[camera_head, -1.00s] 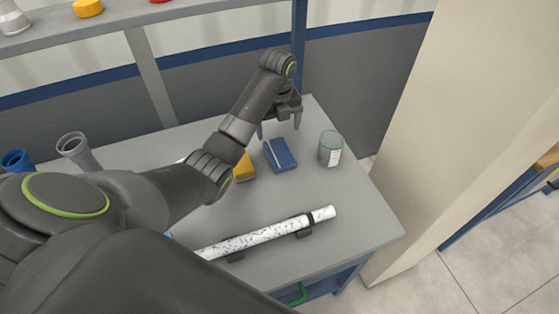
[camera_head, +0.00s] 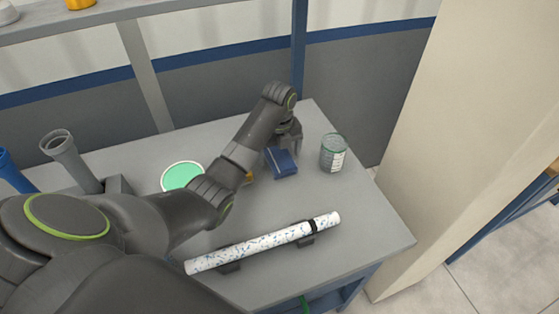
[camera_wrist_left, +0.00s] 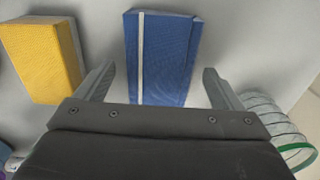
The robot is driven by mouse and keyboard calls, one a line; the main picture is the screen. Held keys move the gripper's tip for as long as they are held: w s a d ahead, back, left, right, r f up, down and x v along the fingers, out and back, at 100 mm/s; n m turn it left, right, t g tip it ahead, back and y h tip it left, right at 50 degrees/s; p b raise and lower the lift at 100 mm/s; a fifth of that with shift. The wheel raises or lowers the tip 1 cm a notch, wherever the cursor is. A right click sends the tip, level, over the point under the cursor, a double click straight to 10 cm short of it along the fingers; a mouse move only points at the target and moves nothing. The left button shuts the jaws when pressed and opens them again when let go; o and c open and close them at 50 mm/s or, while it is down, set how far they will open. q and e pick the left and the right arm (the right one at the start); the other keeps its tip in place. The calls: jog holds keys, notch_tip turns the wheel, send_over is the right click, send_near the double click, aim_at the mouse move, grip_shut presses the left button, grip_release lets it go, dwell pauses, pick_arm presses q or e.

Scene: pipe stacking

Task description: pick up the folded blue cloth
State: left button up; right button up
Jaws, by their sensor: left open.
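The folded blue cloth (camera_head: 282,163) lies on the grey table, left of the glass jar. It is a flat blue block with a pale stripe in the left wrist view (camera_wrist_left: 168,55). My left gripper (camera_head: 284,146) is low at the far side of the cloth, partly hidden by its own wrist. In the left wrist view my left gripper (camera_wrist_left: 157,70) is open, its fingers apart on either side of the cloth's near part. I cannot tell whether they touch it. My right gripper is not in view.
A yellow folded cloth (camera_wrist_left: 45,60) lies left of the blue one. A jar (camera_head: 333,153) stands to its right. A speckled white pipe (camera_head: 265,242) rests on dark holders at the front. A green-topped round thing (camera_head: 181,175) and upright pipes (camera_head: 68,157) are left.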

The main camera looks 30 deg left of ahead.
aim_at(279, 156)
pick_arm(q)
jog(key=shift+f, duration=0.2)
jog(key=shift+c, duration=0.3)
jog(key=c, duration=1)
jog(key=shift+r, duration=0.15)
jog(key=shift+r, duration=0.3)
notch_tip(279, 156, up, 2)
jog(key=shift+r, duration=0.25)
notch_tip(279, 156, up, 5)
jog(key=p, duration=0.4)
jog(key=shift+r+p, duration=0.2)
jog(key=shift+p, duration=0.2)
jog(key=shift+r+p, duration=0.7)
jog(key=shift+p, duration=0.05)
